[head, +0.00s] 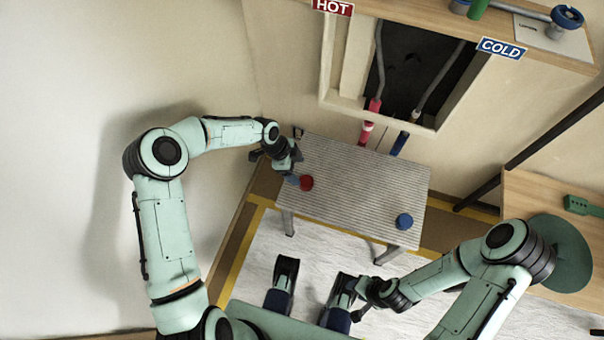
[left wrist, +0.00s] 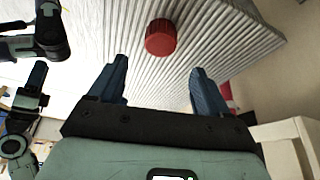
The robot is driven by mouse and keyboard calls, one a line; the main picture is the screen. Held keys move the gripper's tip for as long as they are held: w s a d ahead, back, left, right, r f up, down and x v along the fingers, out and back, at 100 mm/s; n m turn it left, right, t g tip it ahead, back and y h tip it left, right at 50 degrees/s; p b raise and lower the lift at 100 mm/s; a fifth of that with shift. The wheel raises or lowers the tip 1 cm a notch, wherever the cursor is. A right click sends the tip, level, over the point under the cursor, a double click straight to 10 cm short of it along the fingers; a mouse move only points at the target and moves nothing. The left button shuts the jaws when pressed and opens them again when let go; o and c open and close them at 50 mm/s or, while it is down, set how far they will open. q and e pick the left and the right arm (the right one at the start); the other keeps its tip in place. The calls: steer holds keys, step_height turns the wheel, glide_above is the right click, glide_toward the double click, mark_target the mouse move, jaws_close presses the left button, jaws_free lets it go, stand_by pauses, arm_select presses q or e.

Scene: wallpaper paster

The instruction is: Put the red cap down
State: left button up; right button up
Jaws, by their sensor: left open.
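The red cap (head: 306,183) rests on the ribbed top of a small table (head: 350,205), near its left edge. It also shows in the left wrist view (left wrist: 161,37), beyond the fingertips and between their lines. My left gripper (head: 295,179) is beside the cap at the table's left edge. Its two blue fingers (left wrist: 158,80) are apart with nothing between them. My right gripper (head: 354,300) is low in the head view, in front of the table; its fingers are too small and dark to read.
A blue cap (head: 404,221) sits on the table's right part. Red (head: 366,132) and blue (head: 399,143) pipe ends hang behind the table, below a wall opening with HOT (head: 333,7) and COLD (head: 501,48) signs. The middle of the tabletop is clear.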

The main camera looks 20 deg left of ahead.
arm_select(q)
steer(key=s+d+f+n, duration=0.1)
steer(key=s, duration=0.1)
steer(key=s+d+f+n, duration=0.1)
steer(key=s, duration=0.1)
steer(key=s+d+f+n+h, duration=0.1)
steer(key=s+n, duration=0.1)
steer(key=shift+s, duration=0.15)
steer(key=s+f+n+y, duration=0.1)
steer(key=s+f+n, duration=0.3)
steer(key=s+n, duration=0.4)
steer(key=s+f+n+y, duration=0.1)
steer(key=s+f+n, duration=0.3)
steer(key=s+n, duration=0.4)
steer(key=s, duration=0.7)
steer(key=shift+a+f+g, duration=0.25)
steer(key=shift+g, duration=0.05)
arm_select(e)
steer(key=shift+s+a+r, duration=0.15)
steer(key=shift+s+r, duration=0.2)
steer(key=shift+s, duration=0.05)
